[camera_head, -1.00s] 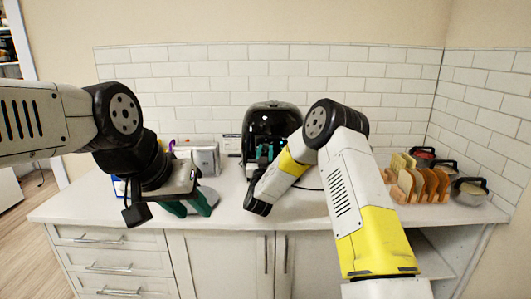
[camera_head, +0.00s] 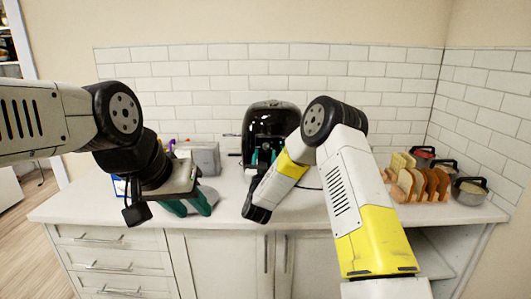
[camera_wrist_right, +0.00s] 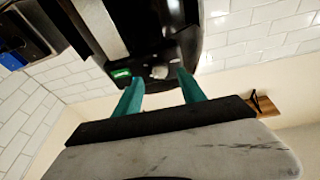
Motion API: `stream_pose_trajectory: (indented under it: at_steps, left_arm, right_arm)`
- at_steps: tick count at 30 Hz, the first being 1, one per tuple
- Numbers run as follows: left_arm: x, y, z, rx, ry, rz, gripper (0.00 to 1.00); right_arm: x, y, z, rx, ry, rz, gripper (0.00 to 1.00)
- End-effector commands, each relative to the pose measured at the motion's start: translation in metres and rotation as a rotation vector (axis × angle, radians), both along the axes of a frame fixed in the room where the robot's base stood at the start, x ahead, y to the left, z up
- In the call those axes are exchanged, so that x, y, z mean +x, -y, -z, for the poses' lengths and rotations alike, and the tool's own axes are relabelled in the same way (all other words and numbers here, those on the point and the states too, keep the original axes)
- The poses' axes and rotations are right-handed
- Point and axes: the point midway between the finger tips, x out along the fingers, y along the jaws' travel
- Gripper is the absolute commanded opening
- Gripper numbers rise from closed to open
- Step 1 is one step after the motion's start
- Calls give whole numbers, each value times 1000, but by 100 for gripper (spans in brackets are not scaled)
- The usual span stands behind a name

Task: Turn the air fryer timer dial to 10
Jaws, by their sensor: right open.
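The black air fryer (camera_head: 272,117) stands on the counter against the tiled wall, its lower front partly hidden behind my right arm. In the right wrist view its front panel shows a small round pale dial (camera_wrist_right: 160,71) beside a lit green patch (camera_wrist_right: 121,73). The dial's number marks are too small to read. My right gripper (camera_wrist_right: 160,80) is open, with one teal finger to each side of the dial; I cannot tell if either touches it. My left gripper (camera_head: 190,204) is open and empty over the left of the counter, away from the air fryer.
A grey box-like appliance (camera_head: 204,158) stands at the left back of the counter. A toast rack with bread slices (camera_head: 420,184) and several lidded pots (camera_head: 470,188) stand at the right. The counter's front middle is clear.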

Motion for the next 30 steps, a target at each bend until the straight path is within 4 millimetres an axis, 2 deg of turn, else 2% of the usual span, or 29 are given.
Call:
stream_pose_trajectory:
  at_steps: [3,9,21,25,30]
  left_arm:
    - [0,0,0,0,0,0,36]
    - [0,0,0,0,0,0,36]
    - [0,0,0,0,0,0,36]
    - [0,0,0,0,0,0,36]
    - [0,0,0,0,0,0,36]
  right_arm:
    - [-20,-2,7,-2,-2,-1,48]
    - [-42,-4,13,0,-1,-1,48]
    - [-45,-3,12,1,-1,-1,48]
    - [-40,-3,-5,3,-32,-37,48]
    - [-37,1,-50,4,-153,-146,48]
